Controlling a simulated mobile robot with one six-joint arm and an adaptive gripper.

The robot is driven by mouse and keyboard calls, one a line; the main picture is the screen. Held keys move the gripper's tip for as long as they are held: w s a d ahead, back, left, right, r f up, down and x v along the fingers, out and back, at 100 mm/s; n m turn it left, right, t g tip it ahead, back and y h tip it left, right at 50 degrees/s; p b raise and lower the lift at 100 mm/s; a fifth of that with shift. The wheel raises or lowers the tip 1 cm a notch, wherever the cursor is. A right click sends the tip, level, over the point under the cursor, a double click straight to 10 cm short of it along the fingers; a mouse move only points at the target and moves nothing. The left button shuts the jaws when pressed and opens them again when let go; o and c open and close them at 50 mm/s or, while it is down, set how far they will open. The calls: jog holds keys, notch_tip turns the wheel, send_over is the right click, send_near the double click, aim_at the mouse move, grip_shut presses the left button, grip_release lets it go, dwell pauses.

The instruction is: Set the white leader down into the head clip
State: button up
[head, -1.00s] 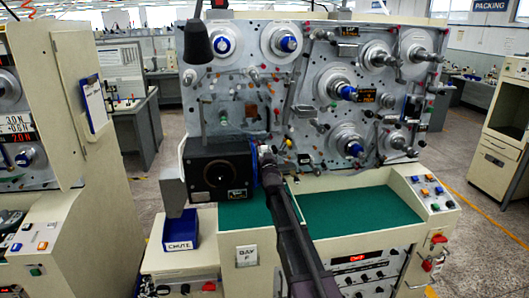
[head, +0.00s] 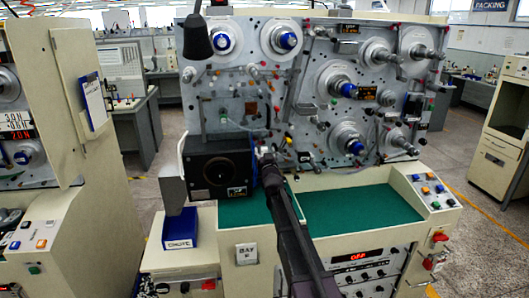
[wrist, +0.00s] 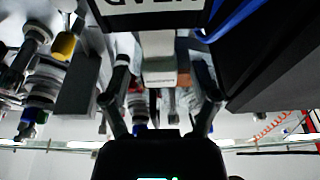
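My gripper (head: 264,153) is in front of the machine's grey face, just above and right of the black box with a round opening (head: 217,172). Gaps show between the block and the fingers. A thin pale curved line, perhaps the white leader (head: 243,127), runs toward my gripper from the left. The clip's jaws cannot be made out.
Several spindles and rollers, one blue-capped (head: 288,40), stand out from the face. A dark lamp (head: 197,38) hangs at upper left. The green work surface (head: 360,212) is clear. A blue bin (head: 181,230) stands at lower left.

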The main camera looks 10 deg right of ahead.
aim_at(263, 137)
jog(key=shift+r, duration=0.15)
notch_tip(263, 137, up, 3)
jog(key=p, duration=0.3)
jog(key=r+v, duration=0.2)
jog(key=v, duration=0.6)
jog(key=shift+s, duration=0.6)
jog(key=shift+f, duration=0.2)
jog(key=s+f+g+b, duration=0.1)
jog(key=s+f+g, duration=1.15)
jog(key=f, duration=0.55)
jog(key=s+f+g, duration=0.3)
jog(key=s+g, duration=0.1)
jog(key=s, duration=0.7)
jog(key=s+f+g, duration=0.4)
jog(key=s, duration=0.8)
jog(key=shift+b, duration=0.45)
